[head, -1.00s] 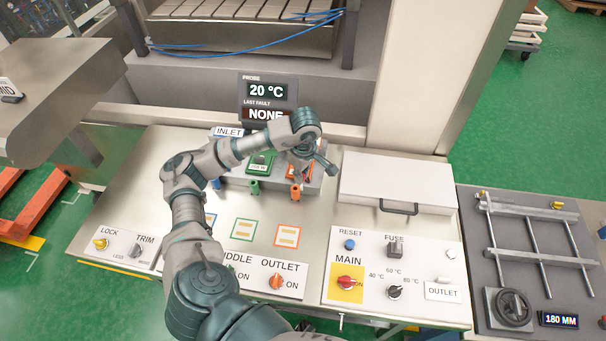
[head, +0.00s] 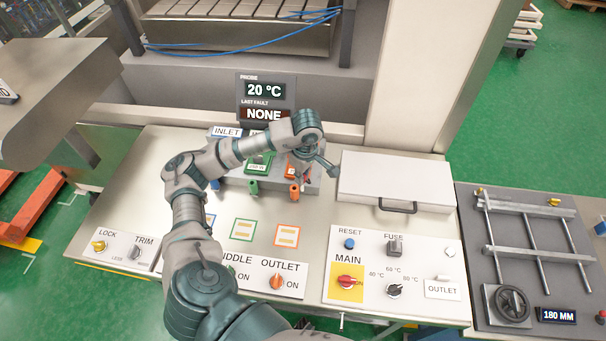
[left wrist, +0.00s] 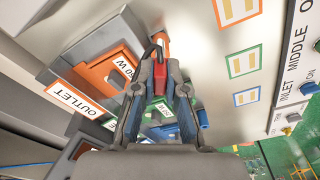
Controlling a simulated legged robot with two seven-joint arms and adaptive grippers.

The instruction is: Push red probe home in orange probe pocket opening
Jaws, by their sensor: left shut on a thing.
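My left gripper (head: 305,176) is over the right end of the grey probe block, and its fingers partly hide what is there. In the left wrist view the gripper (left wrist: 159,80) is shut on the red probe (left wrist: 158,61), which has a dark lead curving above it. The orange probe pocket (left wrist: 108,72), marked OUTLET, lies just left of the fingers. In the head view its orange part (head: 281,170) shows only partly beside the gripper. I cannot tell whether the probe tip is inside the opening. My right gripper is out of view.
A green pocket (head: 258,163) sits left of the orange one. An orange peg (head: 294,191) and a green peg (head: 253,187) stand at the block's front. A white lidded box (head: 398,178) is close on the right. The display (head: 266,97) stands behind.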

